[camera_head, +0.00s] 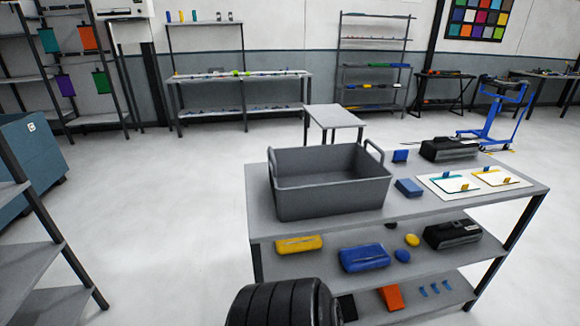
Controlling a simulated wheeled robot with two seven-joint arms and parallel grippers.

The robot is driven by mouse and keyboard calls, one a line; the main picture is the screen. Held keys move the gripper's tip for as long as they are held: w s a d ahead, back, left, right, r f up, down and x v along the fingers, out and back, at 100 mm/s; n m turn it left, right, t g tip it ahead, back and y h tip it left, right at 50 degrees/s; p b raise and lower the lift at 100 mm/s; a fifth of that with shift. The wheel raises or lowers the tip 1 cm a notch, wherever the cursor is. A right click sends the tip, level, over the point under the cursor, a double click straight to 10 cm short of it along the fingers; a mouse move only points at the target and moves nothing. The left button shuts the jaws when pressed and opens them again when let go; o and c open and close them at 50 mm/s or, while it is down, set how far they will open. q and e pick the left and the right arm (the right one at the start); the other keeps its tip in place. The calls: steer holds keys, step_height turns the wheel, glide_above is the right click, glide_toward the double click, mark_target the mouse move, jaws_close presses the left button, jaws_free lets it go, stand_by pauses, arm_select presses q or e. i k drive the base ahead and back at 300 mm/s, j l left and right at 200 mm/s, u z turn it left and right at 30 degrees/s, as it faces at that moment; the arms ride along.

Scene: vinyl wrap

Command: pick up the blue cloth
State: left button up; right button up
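Several blue items are on the grey workbench (465,203), and I cannot tell for certain which is the cloth. A flat blue block-like piece (408,187) lies on the top, just right of the grey bin (330,195). A smaller blue piece (400,156) stands behind it, near the bin's back right corner. A larger blue bundle (364,258) lies on the middle shelf below the bin. Neither of my grippers is in view.
Black cases (449,149) and white sheets with small tools (448,185) take up the bench's right side. A yellow item (299,244) lies on the middle shelf. A black ribbed round object (280,304) stands at the front. Floor left of the bench is clear.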

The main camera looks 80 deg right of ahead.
mark_target(407, 187)
steer(key=z, duration=3.7)
